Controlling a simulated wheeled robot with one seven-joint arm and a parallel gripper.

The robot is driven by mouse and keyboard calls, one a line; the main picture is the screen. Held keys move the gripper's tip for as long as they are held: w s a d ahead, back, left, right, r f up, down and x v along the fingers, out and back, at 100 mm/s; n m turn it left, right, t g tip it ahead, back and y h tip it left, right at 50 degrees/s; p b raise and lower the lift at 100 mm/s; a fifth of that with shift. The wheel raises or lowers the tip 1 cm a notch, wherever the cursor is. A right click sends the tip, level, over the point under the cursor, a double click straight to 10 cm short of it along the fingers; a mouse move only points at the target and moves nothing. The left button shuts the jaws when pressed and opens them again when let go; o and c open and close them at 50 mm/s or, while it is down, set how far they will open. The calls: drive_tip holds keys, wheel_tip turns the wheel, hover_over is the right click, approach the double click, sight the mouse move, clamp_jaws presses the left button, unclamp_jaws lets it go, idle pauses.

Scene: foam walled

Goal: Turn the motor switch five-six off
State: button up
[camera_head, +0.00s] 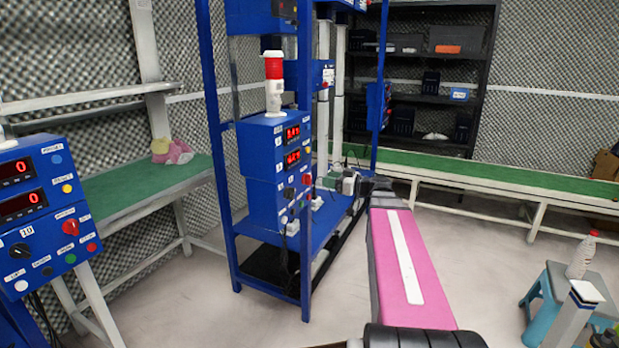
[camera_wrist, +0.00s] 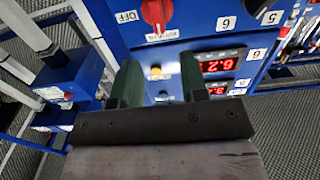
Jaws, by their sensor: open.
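The blue control panel with the number 5 and 6 labels (camera_wrist: 200,38) fills the upper middle of the wrist view, and it appears upside down there. Its red rotary knob (camera_wrist: 156,12) is at the top edge, partly cut off, with an OFF label (camera_wrist: 127,16) to its left. Which way the knob points is hard to tell. In the head view the knob (camera_head: 306,180) is a small red spot on the blue box with the red and white lamp. My gripper (camera_wrist: 160,80) is open and empty, its two dark green fingers apart in front of the panel, short of the knob.
A similar blue panel (camera_head: 40,205) stands at the left. A stool with a bottle (camera_head: 582,256) is at right. The floor between is clear.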

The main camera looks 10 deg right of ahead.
sight(308, 180)
drive_tip(key=x, duration=0.7)
drive_tip(key=shift+w+a, duration=0.25)
drive_tip(key=shift+a, duration=0.05)
clamp_jaws()
